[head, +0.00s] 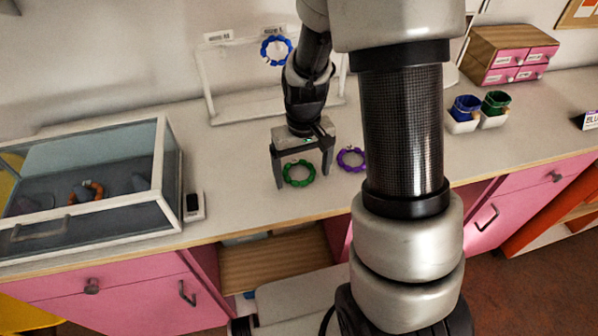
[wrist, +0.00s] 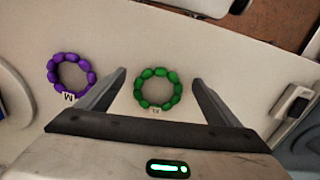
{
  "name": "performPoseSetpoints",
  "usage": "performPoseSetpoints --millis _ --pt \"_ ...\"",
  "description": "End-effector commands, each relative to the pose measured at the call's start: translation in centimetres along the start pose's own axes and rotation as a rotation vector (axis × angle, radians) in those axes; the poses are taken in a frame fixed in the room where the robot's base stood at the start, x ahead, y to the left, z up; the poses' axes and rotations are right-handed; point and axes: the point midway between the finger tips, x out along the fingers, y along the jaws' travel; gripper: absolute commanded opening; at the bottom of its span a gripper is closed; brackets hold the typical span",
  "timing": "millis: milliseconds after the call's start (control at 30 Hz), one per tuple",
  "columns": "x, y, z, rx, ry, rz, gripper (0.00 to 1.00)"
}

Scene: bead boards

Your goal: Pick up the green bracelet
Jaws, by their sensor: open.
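The green bracelet (head: 299,173) is a ring of green beads lying flat on the pale counter. In the wrist view the green bracelet (wrist: 158,89) lies between my two fingers, with a small white tag on its lower edge. My gripper (head: 304,178) is open and points down over the bracelet, one finger on each side of it. In the wrist view the fingers of my gripper (wrist: 160,82) stand apart from the beads, and nothing is held. I cannot tell the exact height of the fingertips above the counter.
A purple bracelet (head: 351,159) lies just right of the green one. A blue bracelet (head: 276,50) hangs on a white stand (head: 212,98) behind. A glass display case (head: 158,190) and a small card device (head: 194,206) are at left. Blue and green cups (head: 466,107) stand at right.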

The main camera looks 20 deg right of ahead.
Motion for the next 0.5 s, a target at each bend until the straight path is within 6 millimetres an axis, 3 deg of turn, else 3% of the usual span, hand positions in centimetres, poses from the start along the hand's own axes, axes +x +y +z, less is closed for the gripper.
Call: performPoseSetpoints --millis 267,500 --pt "0.54 0.00 0.00 0.000 0.000 0.000 0.86" --pt "0.51 0.00 0.00 0.000 0.000 0.000 0.49"
